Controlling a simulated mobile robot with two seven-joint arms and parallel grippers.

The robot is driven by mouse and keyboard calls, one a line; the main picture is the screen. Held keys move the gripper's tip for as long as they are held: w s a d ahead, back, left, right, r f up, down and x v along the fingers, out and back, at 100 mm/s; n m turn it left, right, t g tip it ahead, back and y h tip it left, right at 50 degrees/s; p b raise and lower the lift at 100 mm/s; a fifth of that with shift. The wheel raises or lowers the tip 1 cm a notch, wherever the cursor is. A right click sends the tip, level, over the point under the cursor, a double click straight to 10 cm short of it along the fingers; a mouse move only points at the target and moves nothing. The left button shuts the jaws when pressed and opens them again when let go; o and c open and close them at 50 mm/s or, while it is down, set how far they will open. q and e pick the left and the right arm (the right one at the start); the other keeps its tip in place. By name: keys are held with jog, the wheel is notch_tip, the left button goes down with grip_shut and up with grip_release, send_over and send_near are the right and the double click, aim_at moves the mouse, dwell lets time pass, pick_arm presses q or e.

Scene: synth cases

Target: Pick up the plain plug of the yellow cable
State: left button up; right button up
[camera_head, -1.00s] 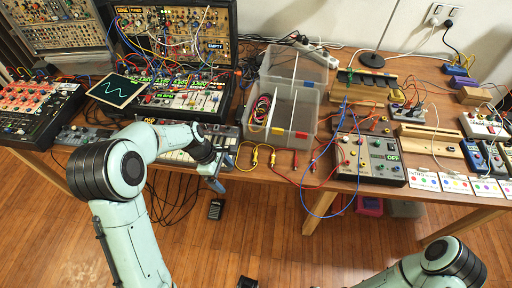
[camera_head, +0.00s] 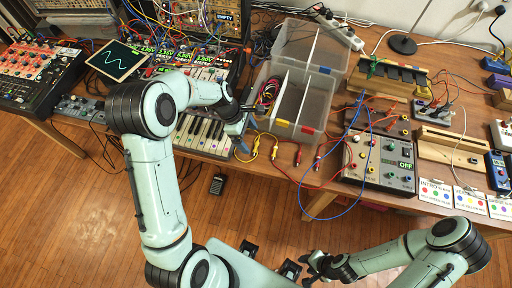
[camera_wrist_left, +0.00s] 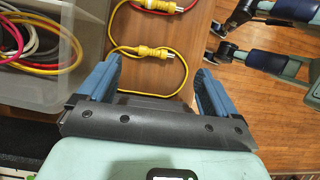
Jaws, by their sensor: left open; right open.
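The yellow cable (camera_head: 247,134) lies near the table's front edge, right of the keyboard. It has two yellow plugs: a nearer one (camera_head: 256,144) and one further right (camera_head: 274,150). In the left wrist view the nearer plug (camera_wrist_left: 140,51) lies just beyond the fingertips, and the other plug (camera_wrist_left: 157,5) is at the top edge. My right gripper (camera_head: 310,266) is open, low in front of the table.
A clear divided bin (camera_head: 312,118) with coiled cables stands behind the yellow cable. Red plugs (camera_head: 298,155) lie to the right. A grey control box (camera_head: 378,162) and blue cable (camera_head: 345,118) are further right. A keyboard (camera_head: 203,137) is at left.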

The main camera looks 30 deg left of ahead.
aim_at(256, 148)
pick_arm(q)
jog(key=shift+x, duration=0.75)
jog(key=x, duration=0.5)
jog(key=shift+a+f, duration=0.2)
jog(key=shift+a, duration=0.15)
jog(key=c, duration=1.1)
